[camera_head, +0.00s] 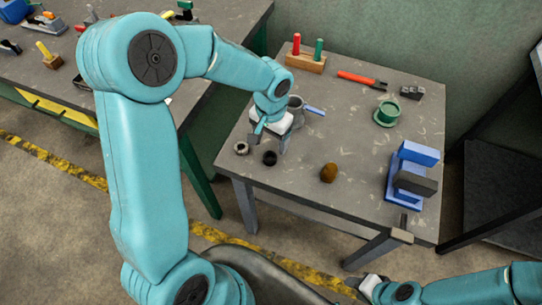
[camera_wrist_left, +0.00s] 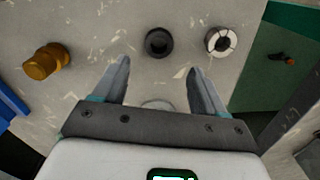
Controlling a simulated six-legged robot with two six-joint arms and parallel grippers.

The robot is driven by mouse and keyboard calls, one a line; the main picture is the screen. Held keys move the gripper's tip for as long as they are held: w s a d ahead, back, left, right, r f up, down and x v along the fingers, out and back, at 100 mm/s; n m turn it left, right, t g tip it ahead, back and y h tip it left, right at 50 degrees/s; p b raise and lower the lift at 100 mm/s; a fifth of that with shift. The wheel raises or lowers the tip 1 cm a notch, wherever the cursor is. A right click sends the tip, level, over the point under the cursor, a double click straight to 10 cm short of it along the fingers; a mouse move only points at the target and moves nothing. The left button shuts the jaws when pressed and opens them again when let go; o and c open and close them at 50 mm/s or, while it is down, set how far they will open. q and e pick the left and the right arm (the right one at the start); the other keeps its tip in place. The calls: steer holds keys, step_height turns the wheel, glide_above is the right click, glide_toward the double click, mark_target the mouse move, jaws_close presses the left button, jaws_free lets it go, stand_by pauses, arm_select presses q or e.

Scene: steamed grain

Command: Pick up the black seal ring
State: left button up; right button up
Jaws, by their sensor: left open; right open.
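The black seal ring (camera_head: 269,158) lies flat on the grey table near its front left edge. In the left wrist view the black ring (camera_wrist_left: 158,42) is just beyond the gap between the fingertips. My left gripper (camera_head: 271,142) is open and empty, pointing down a little behind the ring. Its two fingers also show in the left wrist view (camera_wrist_left: 160,70), apart from the ring. My right gripper (camera_head: 359,282) is low in front of the table, open, far from the ring.
A pale metal ring (camera_head: 241,148) lies left of the black one. A brown-orange fitting (camera_head: 328,173) lies to the right. A blue vise-like block (camera_head: 418,153) and a green round part (camera_head: 387,114) stand further right. A grey cup (camera_head: 296,107) is behind my left gripper.

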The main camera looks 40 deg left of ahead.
mark_target(270, 156)
arm_select(q)
steer(key=shift+s+d+f, duration=0.1)
steer(key=shift+s+f, duration=0.1)
steer(key=shift+f, duration=0.35)
steer(key=f, duration=0.5)
steer(key=shift+s+d, duration=0.1)
steer(key=shift+s, duration=0.1)
steer(key=c, duration=1.1)
steer(key=shift+c, duration=0.2)
steer(key=shift+r, duration=0.15)
